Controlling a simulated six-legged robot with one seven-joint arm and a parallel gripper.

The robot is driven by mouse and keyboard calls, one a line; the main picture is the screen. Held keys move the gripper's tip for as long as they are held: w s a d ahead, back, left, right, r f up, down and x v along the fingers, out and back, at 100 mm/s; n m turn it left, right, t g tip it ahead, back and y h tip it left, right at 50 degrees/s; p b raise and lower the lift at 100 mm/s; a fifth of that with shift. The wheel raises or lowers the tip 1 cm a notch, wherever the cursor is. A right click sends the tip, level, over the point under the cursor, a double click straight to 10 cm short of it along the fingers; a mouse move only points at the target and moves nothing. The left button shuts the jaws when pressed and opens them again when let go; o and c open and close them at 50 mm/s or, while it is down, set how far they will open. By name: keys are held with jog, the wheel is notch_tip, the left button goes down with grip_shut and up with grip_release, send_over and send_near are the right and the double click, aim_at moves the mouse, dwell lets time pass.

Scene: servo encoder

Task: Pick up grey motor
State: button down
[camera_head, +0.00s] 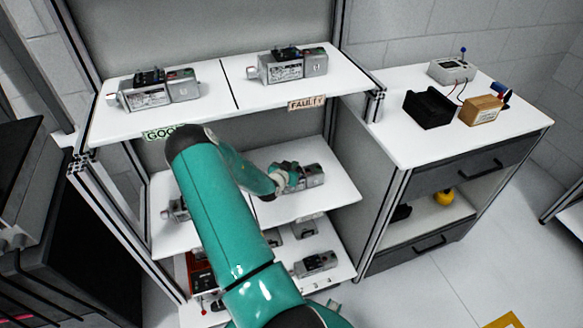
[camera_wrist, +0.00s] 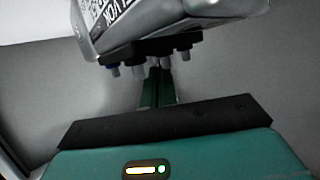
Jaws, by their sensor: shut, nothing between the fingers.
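A grey motor (camera_head: 312,175) with a printed label sits on the right part of the middle shelf (camera_head: 335,196). My gripper (camera_head: 287,176) is right at this motor, and my teal arm hides part of the shelf. In the wrist view the motor (camera_wrist: 175,22) fills the top, with its black connector block and small pins facing my gripper (camera_wrist: 156,78). The fingers are shut and empty, close to the pins. Whether they touch cannot be told. More grey motors stand on the upper shelf, one at the GOOD side (camera_head: 150,95) and one at the FAULTY side (camera_head: 290,67).
Another motor (camera_head: 176,209) is at the left of the middle shelf, partly behind my arm. Several parts, including a motor (camera_head: 316,263), lie on the bottom shelf. The upper shelf (camera_head: 215,97) overhangs. A white side cabinet (camera_head: 400,140) holds a black bin (camera_head: 428,109) and a cardboard-coloured box (camera_head: 481,110).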

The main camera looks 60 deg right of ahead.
jog(key=shift+s+a+f, duration=0.1)
jog(key=shift+a+f, duration=0.1)
jog(key=shift+f, duration=0.25)
jog(key=shift+a, duration=0.2)
jog(key=a, duration=1.4)
jog(key=shift+a, duration=0.3)
jog(key=shift+r, duration=0.15)
jog(key=shift+d+r, duration=0.15)
jog(key=shift+r, duration=0.65)
jog(key=shift+r, duration=0.2)
